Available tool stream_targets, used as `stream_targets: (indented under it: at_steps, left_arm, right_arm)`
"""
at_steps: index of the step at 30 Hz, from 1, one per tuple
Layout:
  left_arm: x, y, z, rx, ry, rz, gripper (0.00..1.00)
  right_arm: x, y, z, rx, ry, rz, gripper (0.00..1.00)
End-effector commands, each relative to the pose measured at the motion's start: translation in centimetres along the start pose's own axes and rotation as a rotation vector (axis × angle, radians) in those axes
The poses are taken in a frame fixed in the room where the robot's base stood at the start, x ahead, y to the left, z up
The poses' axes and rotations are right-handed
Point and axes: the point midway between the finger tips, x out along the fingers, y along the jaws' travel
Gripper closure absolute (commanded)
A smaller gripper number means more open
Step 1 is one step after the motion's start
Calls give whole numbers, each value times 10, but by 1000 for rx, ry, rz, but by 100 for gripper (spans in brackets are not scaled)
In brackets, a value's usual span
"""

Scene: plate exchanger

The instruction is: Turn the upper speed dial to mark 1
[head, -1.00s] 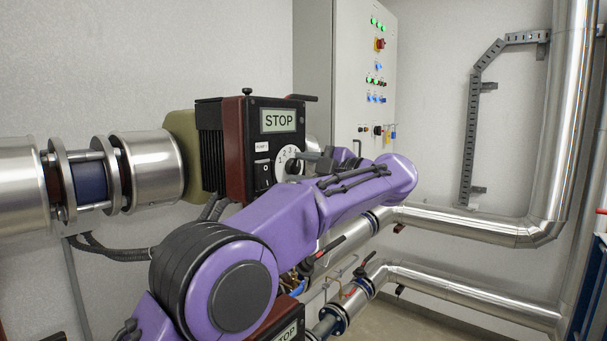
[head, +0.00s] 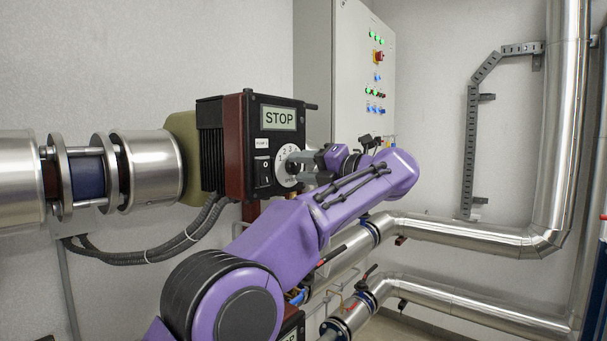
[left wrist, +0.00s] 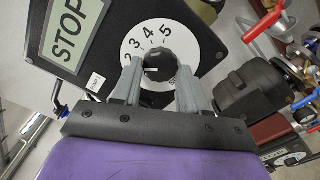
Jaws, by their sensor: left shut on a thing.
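The upper speed dial shows a white numbered face (head: 286,165) on the front of the black and dark red pump control box (head: 236,150), below its STOP display (head: 279,119). In the left wrist view the face (left wrist: 133,42) shows 2, 3, 4 and 5 around a black knob (left wrist: 160,66). My left gripper (left wrist: 162,80) has its grey fingers on both sides of the knob, shut on it. It also shows in the head view (head: 304,167), reaching the dial from the right. The fingers hide part of the face, and the pointer's mark cannot be read. My right gripper is not in view.
A black rocker switch (head: 263,172) sits left of the dial. Silver pipes (head: 470,232) run right, below my arm. A grey cabinet (head: 350,60) stands behind.

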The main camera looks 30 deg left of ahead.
Motion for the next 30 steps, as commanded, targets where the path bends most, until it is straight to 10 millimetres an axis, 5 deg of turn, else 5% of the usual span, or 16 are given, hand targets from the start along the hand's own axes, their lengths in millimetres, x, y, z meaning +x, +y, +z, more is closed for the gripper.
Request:
stream_targets:
  at_steps: [15, 30]
  left_arm:
    - [0, 1, 1, -345, -4, 4, 87]
    - [0, 3, 1, -417, -5, 6, 87]
  right_arm:
    - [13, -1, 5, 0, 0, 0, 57]
    - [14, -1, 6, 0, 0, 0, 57]
